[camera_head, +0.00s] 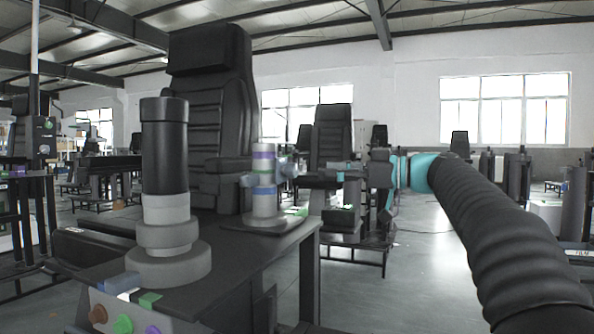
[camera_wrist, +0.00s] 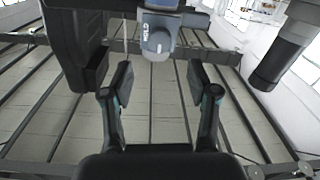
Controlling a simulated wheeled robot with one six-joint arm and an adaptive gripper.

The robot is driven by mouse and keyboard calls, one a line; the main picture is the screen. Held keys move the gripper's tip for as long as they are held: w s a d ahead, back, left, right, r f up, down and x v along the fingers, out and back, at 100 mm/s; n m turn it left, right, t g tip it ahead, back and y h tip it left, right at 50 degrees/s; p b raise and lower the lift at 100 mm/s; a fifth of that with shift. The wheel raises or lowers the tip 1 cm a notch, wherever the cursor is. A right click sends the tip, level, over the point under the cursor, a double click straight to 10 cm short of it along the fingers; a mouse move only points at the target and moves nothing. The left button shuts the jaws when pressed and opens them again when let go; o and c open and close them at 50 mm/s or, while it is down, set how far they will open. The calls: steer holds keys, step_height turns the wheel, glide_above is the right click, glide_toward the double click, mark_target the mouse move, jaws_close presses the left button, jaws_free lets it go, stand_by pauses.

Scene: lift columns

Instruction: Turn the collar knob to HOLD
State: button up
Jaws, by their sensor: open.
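In the head view my gripper (camera_head: 326,175) is right of the knob, pointing left.
A thick black column (camera_head: 165,150) on a stepped grey base stands nearer on the dark table (camera_head: 215,265). Coloured buttons (camera_head: 122,322) are on the table's front. A black seat (camera_head: 208,110) stands behind the columns. Open floor lies right of the table.

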mark_target(296, 170)
steer(key=x, duration=0.8)
steer(key=shift+a+p, duration=0.1)
steer(key=shift+p, duration=0.25)
jaws_close()
